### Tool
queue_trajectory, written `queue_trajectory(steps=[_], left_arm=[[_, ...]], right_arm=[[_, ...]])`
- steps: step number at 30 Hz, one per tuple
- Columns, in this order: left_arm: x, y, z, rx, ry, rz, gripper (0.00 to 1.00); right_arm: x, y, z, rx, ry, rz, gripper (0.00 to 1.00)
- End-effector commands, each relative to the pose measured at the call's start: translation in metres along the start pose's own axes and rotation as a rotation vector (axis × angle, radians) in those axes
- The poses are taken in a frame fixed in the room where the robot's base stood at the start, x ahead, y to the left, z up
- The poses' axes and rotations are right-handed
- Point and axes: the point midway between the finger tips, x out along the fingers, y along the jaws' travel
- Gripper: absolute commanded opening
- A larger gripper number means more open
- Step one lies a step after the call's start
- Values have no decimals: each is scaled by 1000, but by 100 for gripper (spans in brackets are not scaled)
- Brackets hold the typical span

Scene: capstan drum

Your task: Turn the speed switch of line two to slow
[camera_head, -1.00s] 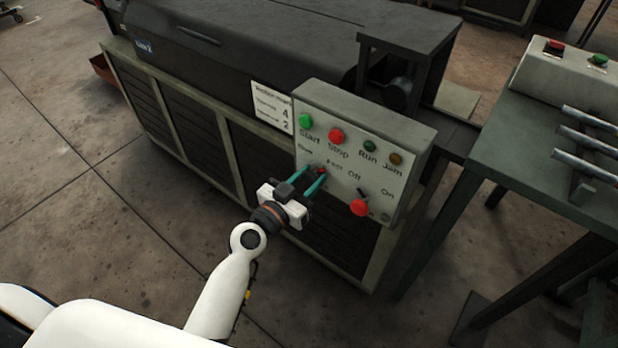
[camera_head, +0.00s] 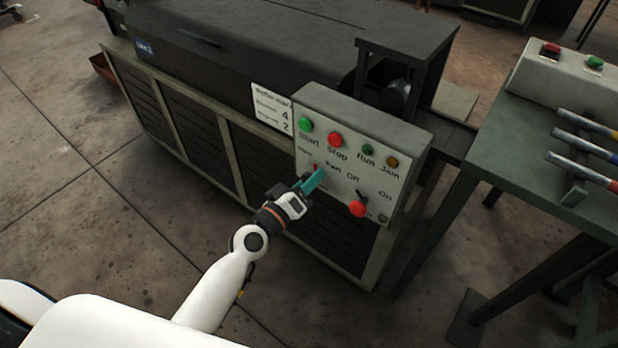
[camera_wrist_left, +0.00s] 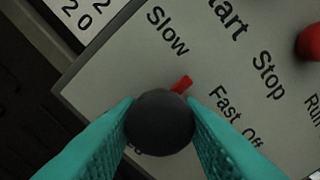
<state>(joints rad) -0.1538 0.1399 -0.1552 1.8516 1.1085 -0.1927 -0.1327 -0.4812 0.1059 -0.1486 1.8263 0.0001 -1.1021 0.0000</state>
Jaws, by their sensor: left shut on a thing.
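The speed switch is a dark round knob (camera_wrist_left: 160,122) with a red pointer (camera_wrist_left: 182,83), on the grey control panel (camera_head: 390,165) of the machine labelled Line 2 (camera_head: 144,47). In the left wrist view the pointer stands between the words Slow (camera_wrist_left: 167,30) and Fast (camera_wrist_left: 225,105), a little nearer Slow. My left gripper (camera_head: 313,180) is shut on the knob, with a teal finger on either side. In the head view the gripper partly covers the knob; the red pointer shows above it, pointing up. My right gripper is not in view.
A green start button (camera_head: 305,124) and red stop button (camera_head: 334,140) sit above the switch. A red-handled Off/On switch (camera_head: 357,208) is close at its right. A green bench (camera_head: 500,165) with several bars stands at the right. Open floor lies at the left.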

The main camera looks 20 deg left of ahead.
Motion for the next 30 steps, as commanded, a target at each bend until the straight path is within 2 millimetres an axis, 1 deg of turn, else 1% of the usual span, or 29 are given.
queue_trajectory(steps=[9,18,24,30], left_arm=[[0,-1,2,-297,-2,0,12],[0,-1,2,-540,-4,-1,12],[0,-1,3,-649,-5,-1,12],[0,-1,3,-709,-5,-1,12]], right_arm=[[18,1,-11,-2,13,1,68],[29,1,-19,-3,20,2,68],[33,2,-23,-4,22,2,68],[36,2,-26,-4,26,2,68]])
